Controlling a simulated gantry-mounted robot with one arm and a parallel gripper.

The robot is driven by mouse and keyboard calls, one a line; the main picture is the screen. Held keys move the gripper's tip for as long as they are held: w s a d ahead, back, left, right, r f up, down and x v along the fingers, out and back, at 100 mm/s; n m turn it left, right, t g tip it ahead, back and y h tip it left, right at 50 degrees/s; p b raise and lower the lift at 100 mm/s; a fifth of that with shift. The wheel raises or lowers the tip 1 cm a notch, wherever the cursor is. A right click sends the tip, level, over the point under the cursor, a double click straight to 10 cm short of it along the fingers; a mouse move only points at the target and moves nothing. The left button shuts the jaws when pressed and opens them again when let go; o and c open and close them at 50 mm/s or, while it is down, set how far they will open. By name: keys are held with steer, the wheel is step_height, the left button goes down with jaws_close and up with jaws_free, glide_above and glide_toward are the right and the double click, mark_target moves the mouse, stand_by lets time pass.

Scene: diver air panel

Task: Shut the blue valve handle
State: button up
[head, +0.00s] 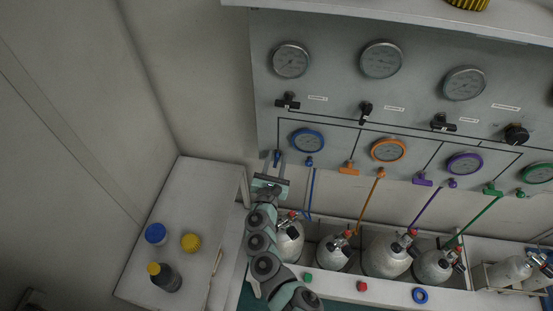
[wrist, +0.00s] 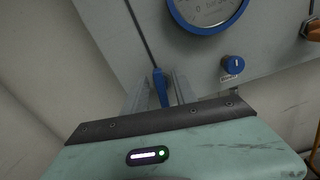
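The blue valve handle (head: 277,156) is on the grey panel, left of and below the blue-rimmed gauge (head: 307,140). It points downward, roughly in line with the dark pipe line above it. In the wrist view the handle (wrist: 160,85) shows between the two grey fingers. My gripper (head: 276,162) is at the panel's lower left corner, its fingers apart on either side of the handle. In the wrist view the gripper (wrist: 159,91) shows a gap on both sides of the handle. The handle's lower end is hidden behind the gripper body.
A blue knob (wrist: 233,65) is right of the handle, with a blue hose (head: 312,190) below it. An orange valve handle (head: 349,168) is further right. Several grey cylinders (head: 387,257) stand below the panel. A white cabinet (head: 190,210) with bottles is at left.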

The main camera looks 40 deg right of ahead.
steer(key=shift+w+d, duration=0.1)
steer(key=shift+d, duration=0.1)
steer(key=shift+c, duration=0.4)
jaws_close()
